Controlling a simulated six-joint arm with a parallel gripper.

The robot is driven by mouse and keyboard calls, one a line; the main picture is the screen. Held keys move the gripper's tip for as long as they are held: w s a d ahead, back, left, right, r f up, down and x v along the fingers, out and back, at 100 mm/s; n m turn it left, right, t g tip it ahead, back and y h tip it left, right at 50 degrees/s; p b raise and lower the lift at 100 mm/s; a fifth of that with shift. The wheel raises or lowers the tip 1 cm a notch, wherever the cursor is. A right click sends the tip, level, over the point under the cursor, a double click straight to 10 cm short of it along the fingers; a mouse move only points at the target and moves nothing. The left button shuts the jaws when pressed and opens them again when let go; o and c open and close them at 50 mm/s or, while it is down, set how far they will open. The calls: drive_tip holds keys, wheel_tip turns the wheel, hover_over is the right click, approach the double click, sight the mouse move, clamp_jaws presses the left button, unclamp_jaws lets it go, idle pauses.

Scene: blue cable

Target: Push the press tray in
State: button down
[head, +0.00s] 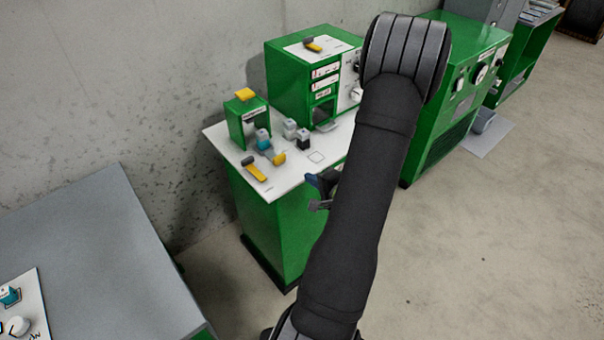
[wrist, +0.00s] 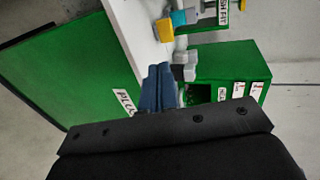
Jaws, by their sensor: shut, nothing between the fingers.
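In the head view a green box-shaped machine (head: 290,80) stands on a white-topped bench, with a dark opening low on its front. A small grey piece (head: 327,126) sticks out at that opening and looks like the tray; I cannot tell how far out it is. The machine also shows in the wrist view (wrist: 232,62), its opening just right of my fingertips. My gripper (head: 318,190) is beside the bench's front edge, partly hidden by my arm. In the wrist view its blue fingers (wrist: 159,88) are together and empty, apart from the blocks as far as I can tell.
The white bench top (head: 226,137) carries a small green stand (head: 246,118), a grey block (head: 290,128), a dark block (head: 303,139), a teal part (head: 264,144) and a yellow-handled tool (head: 256,171). A larger green cabinet (head: 460,85) stands to the right. Floor is clear in front.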

sight(265, 146)
drive_tip(key=w+a, duration=0.2)
drive_tip(key=w+a+f+g+h, duration=0.1)
drive_tip(key=w+a, duration=0.1)
drive_tip(key=w+a+g+h, duration=0.1)
drive_tip(key=a, duration=0.1)
drive_tip(key=shift+w+f, duration=0.3)
drive_tip(key=shift+w, duration=0.1)
drive_tip(key=shift+w+a, duration=1.05)
drive_tip(key=shift+w, duration=0.15)
drive_tip(key=shift+w+a, duration=0.2)
drive_tip(key=shift+a, duration=0.05)
drive_tip(key=w+a, duration=0.5)
drive_tip(key=shift+w+a, duration=0.2)
drive_tip(key=shift+w+a+r, duration=0.15)
